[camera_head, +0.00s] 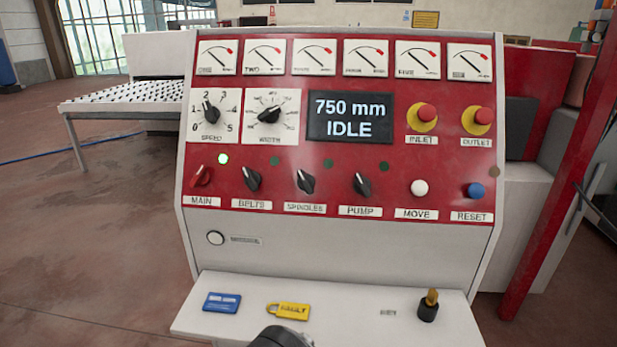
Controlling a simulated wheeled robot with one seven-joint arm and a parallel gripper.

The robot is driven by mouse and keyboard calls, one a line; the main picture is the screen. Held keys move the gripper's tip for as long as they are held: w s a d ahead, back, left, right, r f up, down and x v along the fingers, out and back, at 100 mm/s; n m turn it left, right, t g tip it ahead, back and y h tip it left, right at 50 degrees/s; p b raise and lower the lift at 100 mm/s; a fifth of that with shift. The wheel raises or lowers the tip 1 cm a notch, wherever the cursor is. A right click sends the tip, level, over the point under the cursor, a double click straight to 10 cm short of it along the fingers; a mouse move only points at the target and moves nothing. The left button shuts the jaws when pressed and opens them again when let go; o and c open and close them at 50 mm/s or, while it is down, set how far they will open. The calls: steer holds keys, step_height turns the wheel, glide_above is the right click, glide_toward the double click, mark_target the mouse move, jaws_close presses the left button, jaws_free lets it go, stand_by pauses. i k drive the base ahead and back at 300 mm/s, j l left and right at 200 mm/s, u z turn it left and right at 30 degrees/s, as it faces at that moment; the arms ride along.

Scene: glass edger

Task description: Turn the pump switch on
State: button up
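The pump switch (362,185) is a black rotary knob above the PUMP label (360,211), in the lower row of the red control panel (400,160). Its pointer leans up and to the left. The small lamp (383,166) up and to the right of it is dark. A dark rounded part at the bottom edge of the view seems to be the top of my gripper (280,337). It is well below the panel, apart from the switch. Its fingers are hidden below the frame.
The red main switch (201,176) tilts right, its lamp (222,158) lit. The belts (252,179) and spindles (305,181) knobs lean left, lamps dark. The display (350,117) reads 750 mm IDLE. A shelf (250,283) juts out below, bearing tags and a key switch (428,306).

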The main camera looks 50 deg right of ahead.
mark_target(361, 185)
steer(key=l+z, duration=0.1)
steer(key=z, duration=1.9)
